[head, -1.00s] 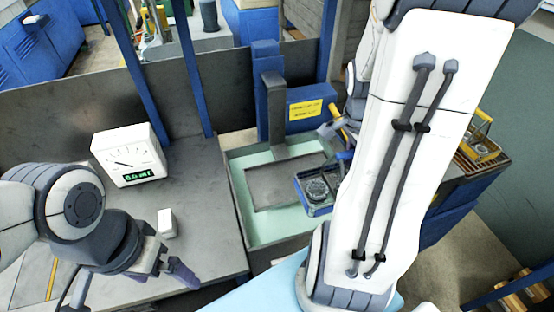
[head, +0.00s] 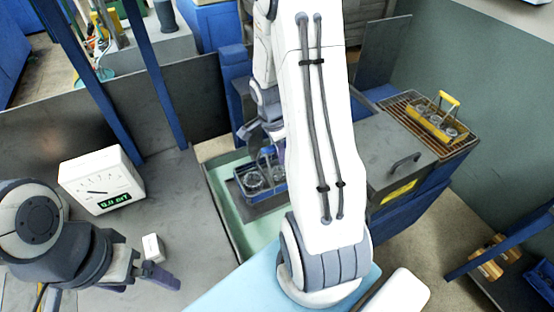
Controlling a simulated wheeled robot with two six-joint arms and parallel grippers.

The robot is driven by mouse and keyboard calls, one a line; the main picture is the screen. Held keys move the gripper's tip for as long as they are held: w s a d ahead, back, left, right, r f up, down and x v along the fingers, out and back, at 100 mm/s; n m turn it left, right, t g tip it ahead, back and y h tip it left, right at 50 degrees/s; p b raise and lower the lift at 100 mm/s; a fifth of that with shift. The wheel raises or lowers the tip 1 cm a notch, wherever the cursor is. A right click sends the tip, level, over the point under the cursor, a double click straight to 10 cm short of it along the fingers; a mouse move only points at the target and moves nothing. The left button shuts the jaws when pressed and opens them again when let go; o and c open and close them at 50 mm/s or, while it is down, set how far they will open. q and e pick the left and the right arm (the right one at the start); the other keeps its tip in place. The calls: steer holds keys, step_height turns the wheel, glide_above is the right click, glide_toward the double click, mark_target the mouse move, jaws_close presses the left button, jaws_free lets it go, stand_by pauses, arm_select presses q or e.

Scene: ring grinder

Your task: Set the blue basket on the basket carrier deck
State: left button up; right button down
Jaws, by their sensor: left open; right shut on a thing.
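The blue basket (head: 240,186) holds round metal parts and has an upright blue handle. My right gripper (head: 268,145) is shut on it from above, and my white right arm hides part of the gripper and the right side. The basket appears over the grey deck plate (head: 262,211) of the basket carrier, inside a pale green tray (head: 226,205). I cannot tell whether it touches the plate. My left gripper (head: 158,267) is open and empty over the grey table at the left, near a small white block (head: 153,247).
A white meter (head: 102,180) stands on the left table. Blue posts (head: 165,85) rise behind it. At the right, a yellow basket (head: 437,123) sits on a wire rack (head: 408,104) beside a grey lid with a handle (head: 405,161). Stacked brass-coloured parts (head: 490,258) lie lower right.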

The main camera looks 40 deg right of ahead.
mark_target(279, 170)
steer(key=shift+w+a+f, duration=0.1)
steer(key=shift+w+f, duration=0.15)
steer(key=shift+f, duration=0.1)
step_height(279, 170, down, 3)
steer(key=shift+f+p, duration=0.1)
steer(key=shift+p, duration=0.3)
steer(key=shift+f, duration=0.25)
steer(key=shift+f, duration=0.2)
steer(key=c, duration=0.8)
jaws_free()
steer(key=shift+o, duration=0.2)
steer(key=shift+r, duration=0.1)
